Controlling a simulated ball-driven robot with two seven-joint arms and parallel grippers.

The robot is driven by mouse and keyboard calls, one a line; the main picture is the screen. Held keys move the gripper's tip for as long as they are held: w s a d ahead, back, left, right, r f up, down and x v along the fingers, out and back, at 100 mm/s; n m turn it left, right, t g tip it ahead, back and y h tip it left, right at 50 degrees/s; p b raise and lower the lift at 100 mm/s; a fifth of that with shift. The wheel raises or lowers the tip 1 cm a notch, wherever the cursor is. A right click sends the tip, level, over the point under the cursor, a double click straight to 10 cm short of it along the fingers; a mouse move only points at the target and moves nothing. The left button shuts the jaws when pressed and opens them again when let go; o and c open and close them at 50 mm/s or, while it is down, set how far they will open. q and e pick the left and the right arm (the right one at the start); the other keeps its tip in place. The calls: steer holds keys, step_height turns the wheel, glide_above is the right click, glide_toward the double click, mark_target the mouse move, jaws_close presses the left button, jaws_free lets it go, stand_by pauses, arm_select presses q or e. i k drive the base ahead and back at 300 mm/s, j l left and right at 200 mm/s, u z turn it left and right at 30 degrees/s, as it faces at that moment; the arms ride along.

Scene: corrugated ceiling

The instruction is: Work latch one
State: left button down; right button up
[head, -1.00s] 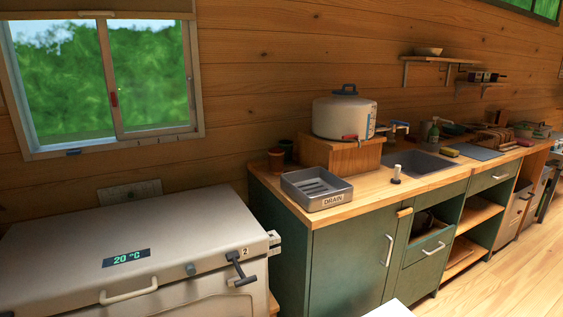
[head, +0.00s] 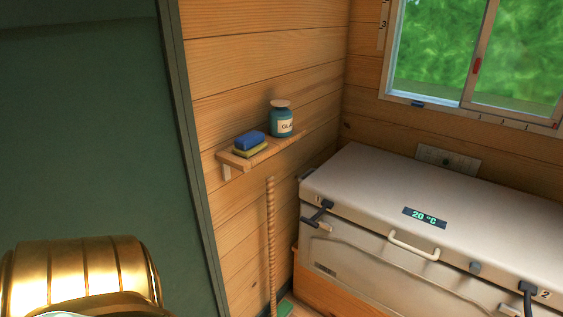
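A pale chest (head: 375,262) with a closed lid and a "20 °C" display stands at the right. Its left dark latch (head: 318,213) sits at the lid's front left corner, its lever sticking out from the front. I cannot read a number beside it. The other dark latch (head: 527,298), next to a "2" mark, is at the lower right and is cut off by the picture edge. A light handle (head: 413,245) is on the front between them. Neither of my grippers shows in the head view.
A small wall shelf (head: 268,148) left of the chest holds a blue and yellow sponge (head: 249,144) and a teal jar (head: 281,120). A dark green panel (head: 85,130) fills the left side. A window (head: 475,60) is above the chest.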

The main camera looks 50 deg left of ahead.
mark_target(325, 203)
steer(key=u, duration=1.35)
